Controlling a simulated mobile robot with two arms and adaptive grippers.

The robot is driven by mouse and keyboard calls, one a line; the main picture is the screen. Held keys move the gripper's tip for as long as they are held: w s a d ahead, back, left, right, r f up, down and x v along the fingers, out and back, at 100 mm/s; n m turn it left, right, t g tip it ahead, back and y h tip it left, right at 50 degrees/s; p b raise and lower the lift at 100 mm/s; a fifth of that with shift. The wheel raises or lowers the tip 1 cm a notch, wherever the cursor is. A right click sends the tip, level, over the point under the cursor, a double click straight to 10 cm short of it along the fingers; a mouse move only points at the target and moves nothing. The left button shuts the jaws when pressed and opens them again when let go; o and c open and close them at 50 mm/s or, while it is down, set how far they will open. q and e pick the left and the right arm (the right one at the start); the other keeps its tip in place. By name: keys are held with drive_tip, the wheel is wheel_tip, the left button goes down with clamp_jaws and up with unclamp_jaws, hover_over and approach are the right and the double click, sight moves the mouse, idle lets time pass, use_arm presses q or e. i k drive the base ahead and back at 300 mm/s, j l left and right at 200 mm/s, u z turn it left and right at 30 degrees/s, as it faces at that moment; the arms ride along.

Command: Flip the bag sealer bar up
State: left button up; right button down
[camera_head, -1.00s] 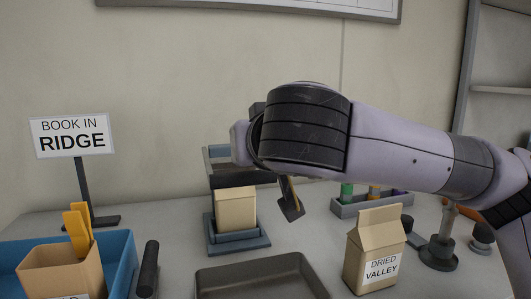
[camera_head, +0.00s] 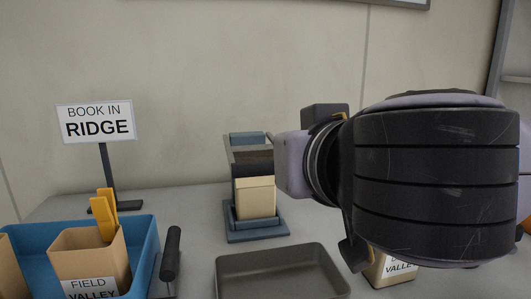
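The bag sealer (camera_head: 256,233) stands on the table, a blue-grey device with a flat base. A plain tan bag (camera_head: 255,199) sits upright in it. The sealer's bar (camera_head: 248,139) appears to be the blue-grey piece at the top of the frame, above the bag; its exact angle is hard to tell. My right arm comes in from the right, its wrist large in front of the camera. My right gripper (camera_head: 353,253) is mostly hidden behind that wrist; one dark finger shows, pointing down, to the right of the sealer and apart from it. My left gripper is out of view.
An empty grey tray (camera_head: 282,265) lies in front of the sealer. A blue bin (camera_head: 140,250) at left holds a tan "Field Valley" bag (camera_head: 88,255) with yellow clips. A dark-handled tool (camera_head: 170,252) lies beside it. A "Book in Ridge" sign (camera_head: 97,122) stands behind. A "Valley" bag (camera_head: 388,270) is partly hidden.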

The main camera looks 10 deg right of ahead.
sight(255, 155)
drive_tip(key=k, duration=1)
